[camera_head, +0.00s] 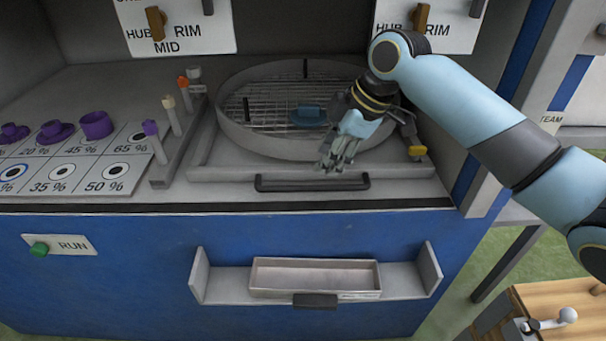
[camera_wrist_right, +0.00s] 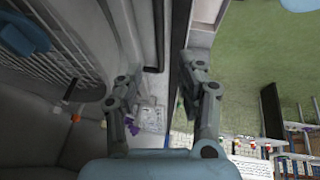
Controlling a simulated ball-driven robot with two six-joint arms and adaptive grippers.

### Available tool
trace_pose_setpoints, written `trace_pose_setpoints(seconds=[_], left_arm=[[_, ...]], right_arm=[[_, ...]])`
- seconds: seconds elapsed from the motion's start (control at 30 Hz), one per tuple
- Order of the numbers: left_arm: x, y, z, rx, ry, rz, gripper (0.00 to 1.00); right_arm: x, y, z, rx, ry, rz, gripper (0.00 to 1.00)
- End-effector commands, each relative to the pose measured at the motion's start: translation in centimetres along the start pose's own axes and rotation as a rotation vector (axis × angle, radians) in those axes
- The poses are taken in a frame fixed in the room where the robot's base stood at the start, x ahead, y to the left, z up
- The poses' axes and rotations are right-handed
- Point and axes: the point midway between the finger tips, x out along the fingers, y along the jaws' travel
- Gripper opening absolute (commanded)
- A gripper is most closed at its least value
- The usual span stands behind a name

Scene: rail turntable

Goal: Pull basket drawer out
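The basket drawer (camera_head: 215,166) is a grey tray on the blue machine's top. It carries a round wire basket (camera_head: 265,90) and a dark bar handle (camera_head: 290,186) along its front edge. The basket also shows in the right wrist view (camera_wrist_right: 50,50), at the left. My right gripper (camera_head: 332,165) is over the tray's front, just behind and above the handle's right half. Its two fingers are apart with nothing held in the right wrist view (camera_wrist_right: 162,100). I cannot tell whether it touches the handle. My left gripper is not in view.
A blue piece (camera_head: 308,116) lies in the basket. Levers (camera_head: 170,115) stand left of the tray, and purple parts (camera_head: 57,131) sit on a marked board. A shallow bin (camera_head: 315,276) sits on a shelf below the handle. A wooden box (camera_head: 545,305) stands at lower right.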

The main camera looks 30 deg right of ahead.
Motion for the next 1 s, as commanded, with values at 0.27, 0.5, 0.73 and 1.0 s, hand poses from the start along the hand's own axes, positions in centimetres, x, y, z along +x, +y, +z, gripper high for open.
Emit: trace_pose_setpoints(seconds=[0.27,0.5,0.73,1.0], left_arm=[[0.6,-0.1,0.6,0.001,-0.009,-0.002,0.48],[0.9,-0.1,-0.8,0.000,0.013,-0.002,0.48],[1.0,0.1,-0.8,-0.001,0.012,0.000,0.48],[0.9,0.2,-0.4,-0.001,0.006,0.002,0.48]], right_arm=[[5.8,-0.2,0.1,0.005,0.000,-0.004,0.38],[9.0,-0.1,0.1,0.003,-0.001,-0.002,0.38],[9.6,-0.1,0.1,0.001,-0.002,0.000,0.38],[9.6,-0.1,0.1,0.001,-0.002,0.000,0.21]])
